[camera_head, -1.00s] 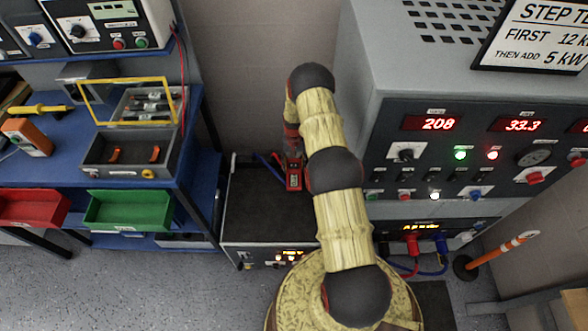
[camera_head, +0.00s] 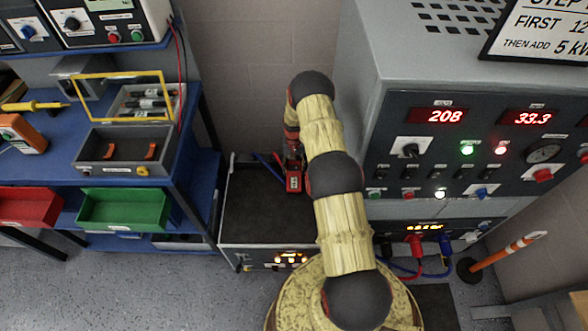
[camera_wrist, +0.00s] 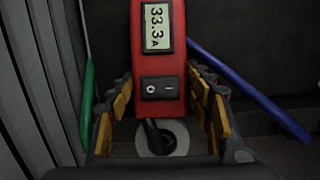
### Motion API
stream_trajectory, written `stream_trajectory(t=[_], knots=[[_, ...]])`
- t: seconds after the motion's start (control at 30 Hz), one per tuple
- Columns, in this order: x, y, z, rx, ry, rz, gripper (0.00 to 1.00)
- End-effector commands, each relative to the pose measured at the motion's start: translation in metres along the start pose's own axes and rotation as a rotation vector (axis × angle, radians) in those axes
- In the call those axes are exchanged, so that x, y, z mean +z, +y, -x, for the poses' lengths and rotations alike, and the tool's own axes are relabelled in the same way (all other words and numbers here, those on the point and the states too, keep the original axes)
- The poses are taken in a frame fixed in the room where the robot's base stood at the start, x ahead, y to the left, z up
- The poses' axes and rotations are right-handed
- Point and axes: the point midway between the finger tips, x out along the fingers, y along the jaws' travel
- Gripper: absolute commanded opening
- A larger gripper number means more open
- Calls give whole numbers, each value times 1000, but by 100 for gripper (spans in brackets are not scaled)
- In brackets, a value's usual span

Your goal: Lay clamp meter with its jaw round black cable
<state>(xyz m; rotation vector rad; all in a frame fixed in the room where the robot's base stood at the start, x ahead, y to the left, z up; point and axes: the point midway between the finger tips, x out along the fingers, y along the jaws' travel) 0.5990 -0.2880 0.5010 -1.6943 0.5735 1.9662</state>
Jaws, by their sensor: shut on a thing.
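The clamp meter (camera_wrist: 158,62) is red, with a dark switch panel and a small screen reading 33.3 A. In the head view its red body (camera_head: 293,182) is above the dark top of the low unit, below my arm's far end. My gripper (camera_wrist: 160,95) is shut on the meter, with yellow finger pads on both sides of its lower body. The meter's jaw is out of the wrist view and hidden in the head view. I cannot make out the black cable or whether the jaw is round it.
A blue cable (camera_wrist: 250,90) runs right of the meter and a green cable (camera_wrist: 87,100) runs left. The grey cabinet (camera_head: 355,75) stands close to the right of my arm. A blue workbench (camera_head: 185,125) with bins is at the left. The low unit's dark top (camera_head: 250,215) is mostly clear.

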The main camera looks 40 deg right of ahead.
Motion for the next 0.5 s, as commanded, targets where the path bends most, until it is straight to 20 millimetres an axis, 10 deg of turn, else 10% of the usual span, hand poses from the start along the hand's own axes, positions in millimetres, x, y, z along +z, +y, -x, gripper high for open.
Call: stream_trajectory(t=[0.07,0.1,0.5], knots=[[0,0,1,0,1,0,16],[0,0,1,0,1,0,53],[0,0,0,0,0,0,72]])
